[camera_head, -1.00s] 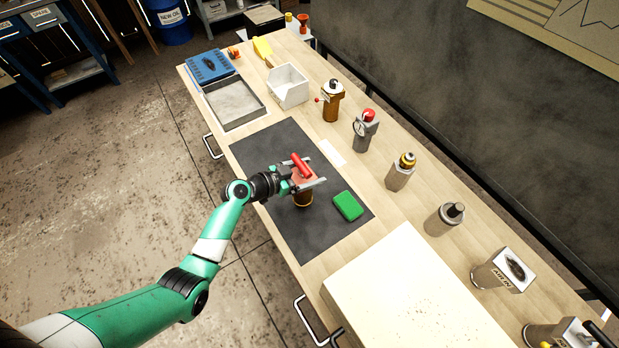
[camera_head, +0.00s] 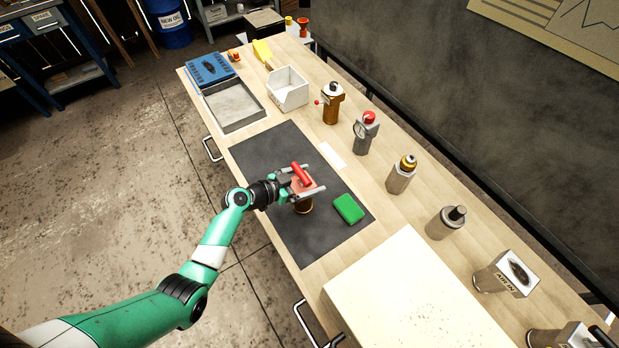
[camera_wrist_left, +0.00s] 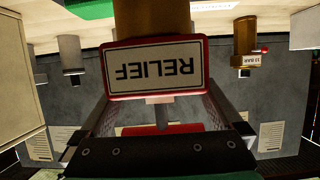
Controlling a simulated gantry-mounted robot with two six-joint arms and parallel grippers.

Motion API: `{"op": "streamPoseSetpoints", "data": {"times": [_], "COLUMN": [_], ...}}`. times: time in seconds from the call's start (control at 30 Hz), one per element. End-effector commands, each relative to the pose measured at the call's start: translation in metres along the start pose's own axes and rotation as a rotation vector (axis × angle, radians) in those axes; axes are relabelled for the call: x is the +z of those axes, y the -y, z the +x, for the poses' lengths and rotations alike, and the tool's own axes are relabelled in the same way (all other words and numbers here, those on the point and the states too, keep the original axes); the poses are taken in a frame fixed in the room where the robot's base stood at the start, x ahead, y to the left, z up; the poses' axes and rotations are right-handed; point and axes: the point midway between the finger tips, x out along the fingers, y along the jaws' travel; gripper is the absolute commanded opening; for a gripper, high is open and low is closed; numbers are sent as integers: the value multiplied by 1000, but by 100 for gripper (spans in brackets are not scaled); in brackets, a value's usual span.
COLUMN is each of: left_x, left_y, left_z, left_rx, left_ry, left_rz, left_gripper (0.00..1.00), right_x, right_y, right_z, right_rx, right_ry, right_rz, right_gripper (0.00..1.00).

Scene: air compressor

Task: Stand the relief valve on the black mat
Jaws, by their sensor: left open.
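The relief valve (camera_head: 304,206) has a brass lower body, a red-framed plate and a red bar on top. It is upright over the middle of the black mat (camera_head: 275,150) and appears to rest on it. My left gripper (camera_head: 317,179) is open, with its fingers on either side of the valve's upper part. In the left wrist view the valve's RELIEF plate (camera_wrist_left: 157,69) sits between the finger ends. Any small gap between fingers and valve is hard to tell. My right gripper is out of view.
A green block (camera_head: 348,208) lies on the mat right of the valve. A grey tray (camera_head: 262,112), a white bin (camera_head: 288,92) and a blue case (camera_head: 212,67) stand at the far end. Several other valves line the back, including a brass one (camera_head: 331,108).

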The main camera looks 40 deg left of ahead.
Motion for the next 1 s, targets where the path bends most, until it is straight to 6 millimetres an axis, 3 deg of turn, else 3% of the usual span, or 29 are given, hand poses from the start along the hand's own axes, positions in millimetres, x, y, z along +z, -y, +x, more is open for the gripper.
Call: {"op": "streamPoseSetpoints", "data": {"times": [0.27, 0.43, 0.63, 1.0], "left_x": [-3, -9, -4, 1], "left_y": [1, 0, 0, 0], "left_z": [-70, -100, -114, -116], "left_rx": [-6, -3, 0, -1], "left_ry": [1, 4, 2, 1], "left_rz": [-4, -7, -4, 0], "left_gripper": [100, 100, 100, 100], "right_x": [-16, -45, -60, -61], "right_y": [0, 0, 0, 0], "right_z": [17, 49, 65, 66], "right_rx": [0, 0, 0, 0], "right_ry": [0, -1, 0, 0], "right_rz": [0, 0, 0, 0], "right_gripper": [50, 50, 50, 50]}}
